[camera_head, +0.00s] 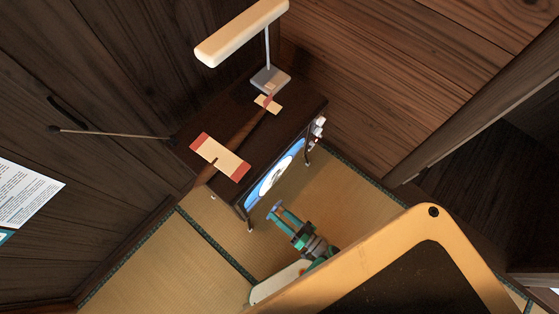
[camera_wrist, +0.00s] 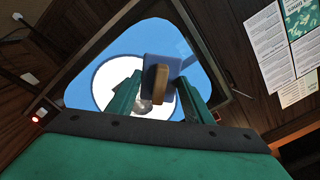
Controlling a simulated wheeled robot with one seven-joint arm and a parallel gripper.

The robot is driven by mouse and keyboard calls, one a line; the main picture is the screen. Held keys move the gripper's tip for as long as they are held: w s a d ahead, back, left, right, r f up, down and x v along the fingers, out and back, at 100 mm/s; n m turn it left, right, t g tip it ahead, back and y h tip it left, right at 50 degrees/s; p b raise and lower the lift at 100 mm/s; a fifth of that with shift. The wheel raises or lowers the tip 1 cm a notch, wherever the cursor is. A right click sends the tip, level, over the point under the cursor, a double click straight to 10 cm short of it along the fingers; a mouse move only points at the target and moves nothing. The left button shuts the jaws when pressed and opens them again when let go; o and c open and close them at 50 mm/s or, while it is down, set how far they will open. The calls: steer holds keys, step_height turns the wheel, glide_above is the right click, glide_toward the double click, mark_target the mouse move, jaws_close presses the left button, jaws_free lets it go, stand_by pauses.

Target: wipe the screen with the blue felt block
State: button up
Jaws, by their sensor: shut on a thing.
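The screen (camera_head: 275,172) stands at the front of a small dark table and shows a bright blue picture with a white disc. It fills the middle of the wrist view (camera_wrist: 82,88), in a dark frame. My gripper (camera_head: 281,211) is in front of the screen, green-fingered, and is shut on the blue felt block (camera_wrist: 149,62) by its tan handle (camera_wrist: 160,84). In the wrist view the block overlaps the white disc. I cannot tell whether it touches the screen. In the head view the block is small and partly hidden.
Wooden walls close in behind. Papers (camera_head: 24,193) hang on the left wall. Tatami floor (camera_head: 150,268) is clear in front.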

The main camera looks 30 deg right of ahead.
mark_target(276, 178)
steer(key=shift+x, duration=2.55)
steer(key=shift+x, duration=1.1)
steer(key=shift+w+d, duration=0.55)
steer(key=shift+d, duration=0.85)
steer(key=shift+w+d, duration=0.6)
steer(key=shift+d, duration=0.8)
steer(key=shift+w+d, duration=0.55)
steer(key=shift+d, duration=0.85)
steer(key=shift+c, duration=0.4)
steer(key=shift+w+d, duration=0.2)
steer(key=shift+d, duration=0.6)
steer(key=shift+w+d, duration=0.25)
steer(key=shift+d, duration=0.6)
steer(key=shift+w+d, duration=0.2)
steer(key=shift+d, duration=0.6)
steer(key=shift+w+d, duration=0.35)
steer(key=shift+d, duration=0.4)
steer(key=shift+w+d, duration=0.35)
steer(key=shift+d, duration=0.35)
steer(key=shift+s+r, duration=0.2)
steer(key=shift+r, duration=0.8)
steer(key=shift+s+a, duration=0.2)
steer(key=shift+a, duration=0.6)
steer(key=shift+s+a, duration=0.2)
steer(key=shift+a, duration=0.65)
steer(key=shift+s+a, duration=0.3)
steer(key=shift+a, duration=0.5)
steer(key=shift+s+a, duration=0.35)
steer(key=shift+a, duration=0.5)
